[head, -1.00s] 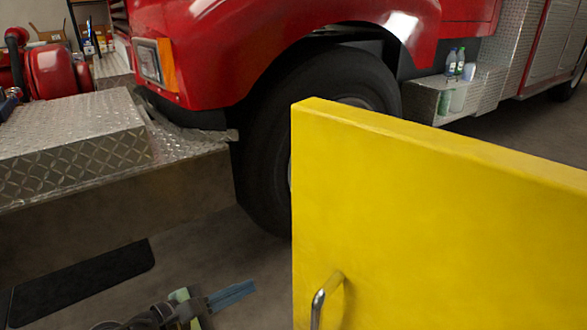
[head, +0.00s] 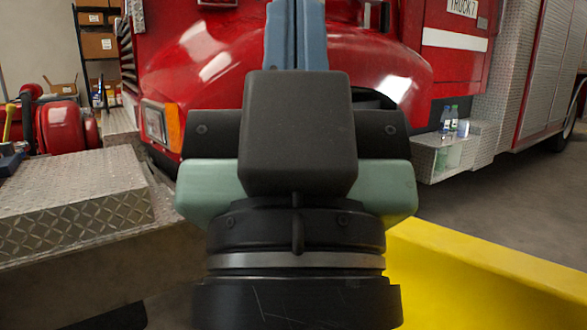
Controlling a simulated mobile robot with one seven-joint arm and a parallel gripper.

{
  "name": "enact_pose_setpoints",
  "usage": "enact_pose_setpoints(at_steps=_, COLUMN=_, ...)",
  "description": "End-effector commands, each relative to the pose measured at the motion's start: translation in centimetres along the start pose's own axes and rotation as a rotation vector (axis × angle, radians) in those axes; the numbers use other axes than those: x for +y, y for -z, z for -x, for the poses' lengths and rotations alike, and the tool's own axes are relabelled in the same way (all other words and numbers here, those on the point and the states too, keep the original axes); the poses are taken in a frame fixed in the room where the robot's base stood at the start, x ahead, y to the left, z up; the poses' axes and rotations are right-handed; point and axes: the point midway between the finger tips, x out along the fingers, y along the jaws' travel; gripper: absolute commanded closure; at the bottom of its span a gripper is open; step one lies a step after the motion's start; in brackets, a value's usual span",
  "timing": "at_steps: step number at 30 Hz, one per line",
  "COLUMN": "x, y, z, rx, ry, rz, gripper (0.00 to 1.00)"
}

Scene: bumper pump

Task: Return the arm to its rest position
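My gripper (head: 296,35) stands upright in the middle of the head view, close to the camera. Its blue fingers point up and lie side by side with only a thin line between them. It looks shut and empty. Its dark body and pale green side parts cover the middle of the truck front. The fingertips reach the top edge of the picture.
A red fire truck (head: 215,75) stands behind my arm. Its diamond-plate bumper (head: 75,205) is at left. A yellow panel (head: 470,275) is at lower right, its handle out of view. Bottles (head: 449,120) stand on a truck step. Floor at right is clear.

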Motion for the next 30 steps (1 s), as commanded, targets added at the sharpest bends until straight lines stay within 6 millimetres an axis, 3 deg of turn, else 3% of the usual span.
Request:
enact_pose_setpoints(at_steps=1, x=-0.1, y=2.5, z=-2.6, rx=0.001, ry=0.001, rz=0.001, gripper=1.00)
enact_pose_setpoints(at_steps=18, x=-0.2, y=13.8, z=-15.0, rx=-0.005, ry=0.002, rz=0.005, gripper=1.00)
enact_pose_setpoints(at_steps=24, x=-0.2, y=16.4, z=-17.7, rx=-0.006, ry=0.002, rz=0.005, gripper=1.00)
enact_pose_setpoints(at_steps=30, x=-0.2, y=17.0, z=-18.4, rx=-0.006, ry=0.002, rz=0.005, gripper=1.00)
